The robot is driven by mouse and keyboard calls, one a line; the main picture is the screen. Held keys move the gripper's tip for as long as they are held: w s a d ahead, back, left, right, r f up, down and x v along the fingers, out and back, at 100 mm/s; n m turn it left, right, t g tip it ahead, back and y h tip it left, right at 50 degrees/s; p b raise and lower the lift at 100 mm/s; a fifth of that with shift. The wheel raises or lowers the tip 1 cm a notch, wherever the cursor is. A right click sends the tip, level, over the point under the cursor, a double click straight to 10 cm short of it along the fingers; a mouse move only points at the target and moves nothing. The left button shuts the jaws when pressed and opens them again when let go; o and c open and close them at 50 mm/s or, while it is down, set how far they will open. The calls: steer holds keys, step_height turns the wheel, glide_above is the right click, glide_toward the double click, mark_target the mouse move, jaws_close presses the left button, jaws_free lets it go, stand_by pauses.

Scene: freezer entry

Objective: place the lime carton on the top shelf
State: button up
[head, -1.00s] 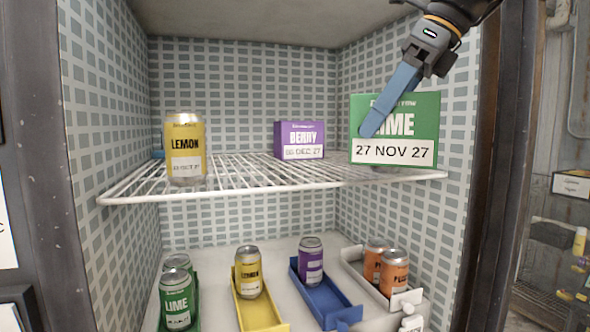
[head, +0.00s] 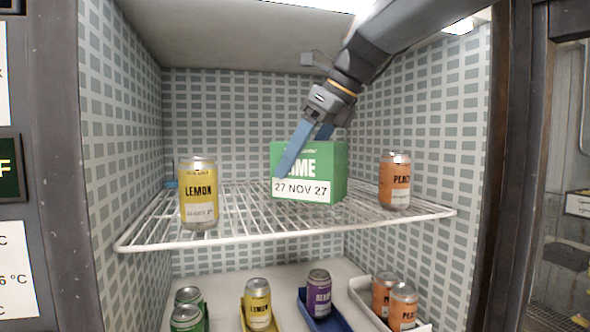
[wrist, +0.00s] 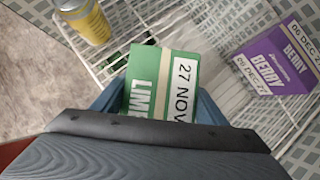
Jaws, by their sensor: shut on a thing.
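The green lime carton (head: 312,160), dated 27 NOV 27, is upright over the middle of the wire top shelf (head: 140,236). My gripper (head: 302,154) is shut on it, with blue fingers on its sides. I cannot tell whether its base touches the wires. In the wrist view the carton (wrist: 148,85) sits between the fingers (wrist: 160,103). The purple berry carton (wrist: 270,62) stands apart to its right there; in the head view it is hidden behind the lime carton.
A yellow lemon can (head: 198,200) stands at the shelf's left and an orange peach can (head: 395,185) at its right. Bare wires lie between each can and the carton. Below, several cans stand in coloured trays, including a blue one (head: 335,325).

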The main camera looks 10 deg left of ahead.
mark_target(296, 178)
steer(key=shift+w+a+f, duration=0.1)
steer(key=shift+a, duration=0.35)
steer(key=shift+f+p, duration=0.65)
steer(key=shift+f, duration=0.95)
steer(key=shift+f, duration=0.1)
steer(key=o, duration=1.6)
steer(key=shift+f, duration=0.1)
